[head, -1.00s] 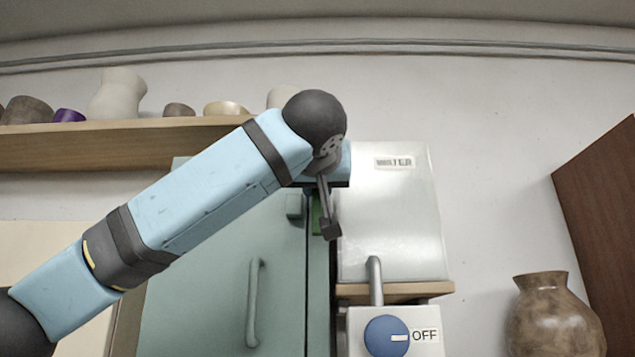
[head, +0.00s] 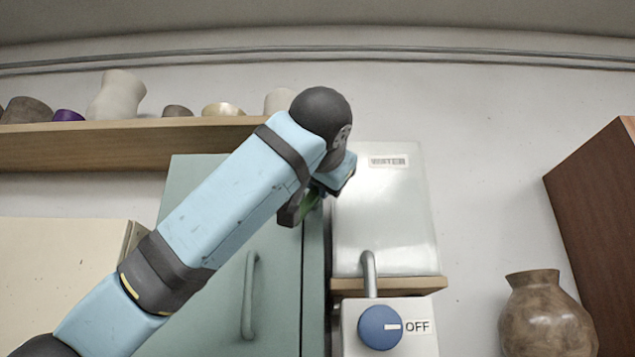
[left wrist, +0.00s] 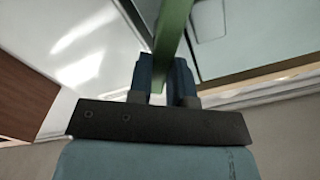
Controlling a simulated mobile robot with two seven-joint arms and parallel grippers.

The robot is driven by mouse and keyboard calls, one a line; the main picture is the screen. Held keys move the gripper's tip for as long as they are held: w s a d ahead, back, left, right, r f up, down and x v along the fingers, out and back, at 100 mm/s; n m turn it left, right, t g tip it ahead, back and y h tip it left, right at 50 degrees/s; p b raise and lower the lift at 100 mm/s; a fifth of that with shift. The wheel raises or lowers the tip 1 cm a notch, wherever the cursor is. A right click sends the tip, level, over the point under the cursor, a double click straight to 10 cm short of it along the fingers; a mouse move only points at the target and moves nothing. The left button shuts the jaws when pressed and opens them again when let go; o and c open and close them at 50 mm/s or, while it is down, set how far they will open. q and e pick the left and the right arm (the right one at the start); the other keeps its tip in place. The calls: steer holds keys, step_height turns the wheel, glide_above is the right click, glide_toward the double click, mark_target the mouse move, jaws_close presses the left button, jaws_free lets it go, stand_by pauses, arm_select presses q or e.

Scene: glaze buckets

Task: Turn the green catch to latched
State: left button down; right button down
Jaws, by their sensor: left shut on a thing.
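In the left wrist view, the green catch (left wrist: 174,30) is a narrow bar running between the fingers. My left gripper (head: 292,210) is shut on it, its fingers tilted down to the left in the head view. The fingers of the left gripper (left wrist: 161,78) also show in the left wrist view, one on each side of the bar. The catch's pivot and any latch marks are hidden. My right gripper is not in view.
A white tank labelled WATER (head: 385,220) stands just right of the cabinet. Below it is a box with a blue knob (head: 380,327) by the word OFF. A brown vase (head: 547,315) stands at the right. A shelf (head: 110,146) of pots is at the upper left.

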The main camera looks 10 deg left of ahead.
arm_select(q)
steer(key=m, duration=0.3)
steer(key=f+m, duration=0.1)
steer(key=m, duration=0.3)
steer(key=d+m, duration=0.1)
steer(key=m, duration=0.2)
steer(key=shift+w+f+m, duration=0.1)
steer(key=shift+f+m, duration=0.3)
stand_by(0.3)
steer(key=c, duration=1)
jaws_free()
steer(key=shift+c, duration=0.2)
steer(key=s+d+b, duration=0.2)
steer(key=s+b, duration=0.1)
steer(key=s, duration=1)
steer(key=shift+s+d+b, duration=0.35)
